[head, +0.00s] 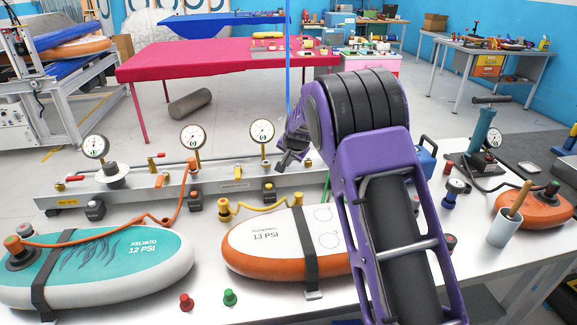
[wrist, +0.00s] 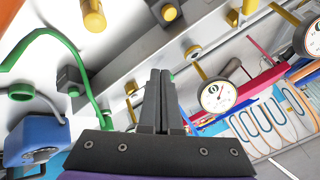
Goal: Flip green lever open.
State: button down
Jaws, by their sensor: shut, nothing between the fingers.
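My gripper (head: 288,160) hangs over the right part of the grey manifold rail (head: 130,192), close to the right gauge. In the wrist view its two dark fingers (wrist: 160,75) are together and empty, pointing at the rail. A small bit of green (wrist: 172,77) shows just beside the fingertips; it may be the green lever, but the fingers hide most of it. I cannot tell its position or whether the fingers touch it. In the head view no green lever can be made out; my purple arm covers the rail's right end.
A gauge (head: 261,131) stands on the rail near my gripper. A green hose (wrist: 78,55) curves at the left of the wrist view. A teal board (head: 100,268) and an orange-white board (head: 275,242) lie in front. A blue box (wrist: 38,140) is near the hose.

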jog(key=s+a+r, duration=0.1)
jog(key=s+r, duration=0.2)
jog(key=r, duration=0.2)
jog(key=shift+s+a, duration=0.25)
jog(key=shift+a, duration=0.15)
jog(key=shift+r, duration=0.15)
